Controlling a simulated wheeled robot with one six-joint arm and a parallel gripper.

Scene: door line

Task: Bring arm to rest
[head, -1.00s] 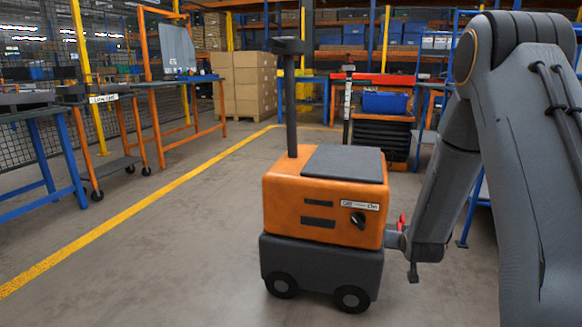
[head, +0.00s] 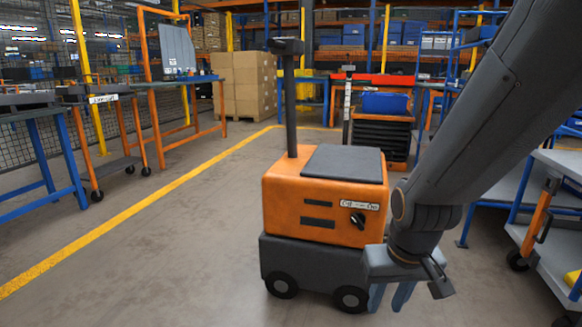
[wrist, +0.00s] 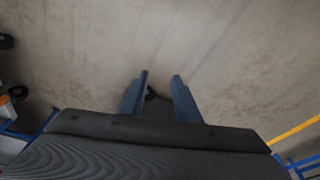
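My gripper (head: 389,298) hangs low at the right of the head view, its two blue-grey fingers pointing down. In the wrist view my gripper (wrist: 160,76) is open, with bare floor showing between and beyond the fingertips. A small dark shape shows between the finger bases; I cannot tell what it is. The gripper holds nothing that I can see. In the head view it overlaps the lower right edge of an orange and dark grey wheeled unit (head: 310,205); whether they touch cannot be told. That unit has a dark post and a black knob (head: 357,220) on its front.
A grey shelf cart (head: 545,245) stands at the right, near my arm. Workbenches (head: 160,84) and a wheeled trolley stand at the left. Stacked cartons (head: 240,85) and a drawer cabinet (head: 380,136) are behind. The floor by the yellow line (head: 120,222) is clear.

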